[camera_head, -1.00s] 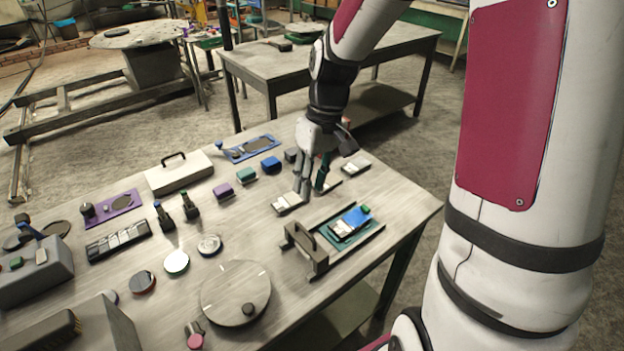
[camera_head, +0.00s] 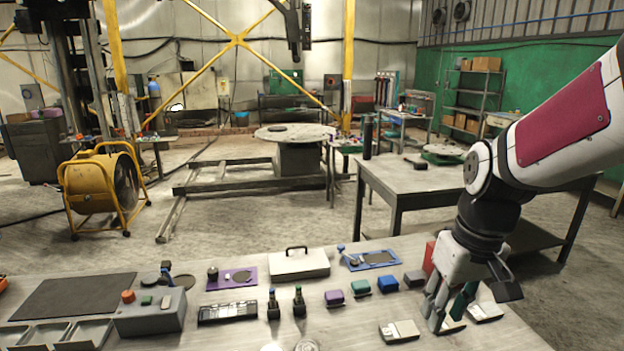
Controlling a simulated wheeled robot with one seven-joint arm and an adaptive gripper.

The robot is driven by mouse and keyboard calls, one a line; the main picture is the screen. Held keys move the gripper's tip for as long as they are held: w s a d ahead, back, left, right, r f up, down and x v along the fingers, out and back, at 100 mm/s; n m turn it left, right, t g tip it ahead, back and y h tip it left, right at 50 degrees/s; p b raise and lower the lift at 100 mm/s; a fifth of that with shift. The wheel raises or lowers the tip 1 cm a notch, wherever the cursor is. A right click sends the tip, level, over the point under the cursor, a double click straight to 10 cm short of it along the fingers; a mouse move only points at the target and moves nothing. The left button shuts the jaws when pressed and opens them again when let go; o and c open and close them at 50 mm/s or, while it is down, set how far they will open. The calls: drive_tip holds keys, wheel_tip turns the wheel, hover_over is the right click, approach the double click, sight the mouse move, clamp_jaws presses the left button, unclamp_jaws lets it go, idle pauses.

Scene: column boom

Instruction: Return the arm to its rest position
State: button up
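My arm comes in from the right edge, and my gripper (camera_head: 447,312) points down over the right end of the near workbench (camera_head: 350,325). Its pale grey fingers reach low among small white-and-grey blocks. One block (camera_head: 399,331) lies just left of the fingers, and another (camera_head: 485,311) lies to the right. A dark green piece (camera_head: 463,303) shows beside the fingers. I cannot tell whether it is part of the gripper or a separate thing, nor whether the fingers hold anything.
On the bench are a white case (camera_head: 299,265), purple (camera_head: 334,298), green (camera_head: 361,288) and blue (camera_head: 388,284) blocks, and a grey control box (camera_head: 150,314). A red object (camera_head: 429,258) stands behind my gripper. A second table (camera_head: 420,180) stands behind.

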drive_tip(key=s+a+r+m+t, duration=0.1)
drive_tip(key=s+r+t, duration=0.3)
drive_tip(key=s+r, duration=0.5)
drive_tip(key=shift+s+a+m+h, duration=0.3)
drive_tip(key=shift+s+a, duration=0.45)
drive_tip(key=shift+s, duration=0.9)
